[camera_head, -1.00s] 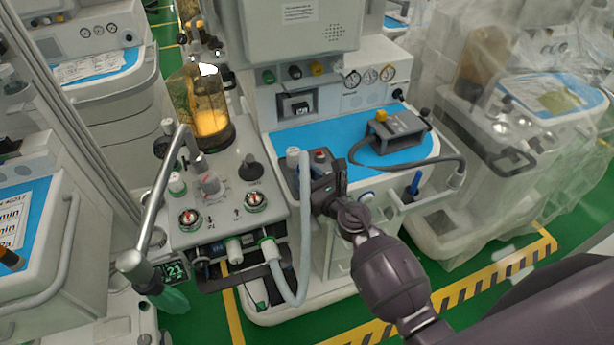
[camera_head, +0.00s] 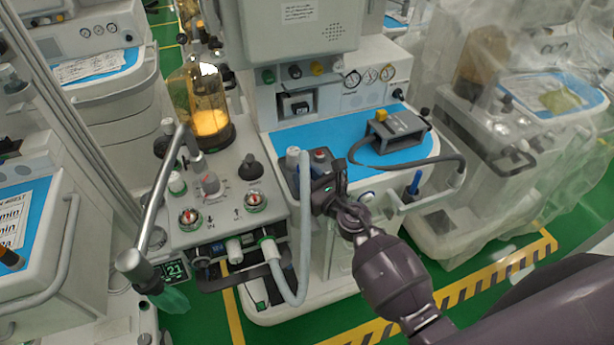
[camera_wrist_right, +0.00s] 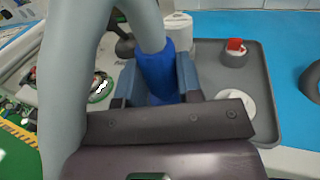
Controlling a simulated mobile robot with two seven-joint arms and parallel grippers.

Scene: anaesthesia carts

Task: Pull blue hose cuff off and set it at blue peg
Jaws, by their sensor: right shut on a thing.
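The blue hose cuff (camera_wrist_right: 157,72) sits at the end of a grey hose (camera_head: 304,230) and lies between the fingers of my right gripper (camera_head: 321,192). In the right wrist view my right gripper (camera_wrist_right: 158,88) is shut on the cuff. The cuff's lower end is hidden by the gripper, so I cannot tell whether it is on a port. The hose arches over and loops down to a port with a green ring on the cart's front. The blue peg (camera_head: 414,183) stands upright on the cart's right side. My left gripper is not in view.
A grey tray (camera_wrist_right: 268,110) with a red-topped knob (camera_wrist_right: 235,47) lies right of the cuff. A grey box (camera_head: 398,131) with a dark cable sits on the blue worktop (camera_head: 285,139). A metal arm (camera_head: 160,195) rises at left. A plastic-covered cart (camera_head: 530,120) stands at right.

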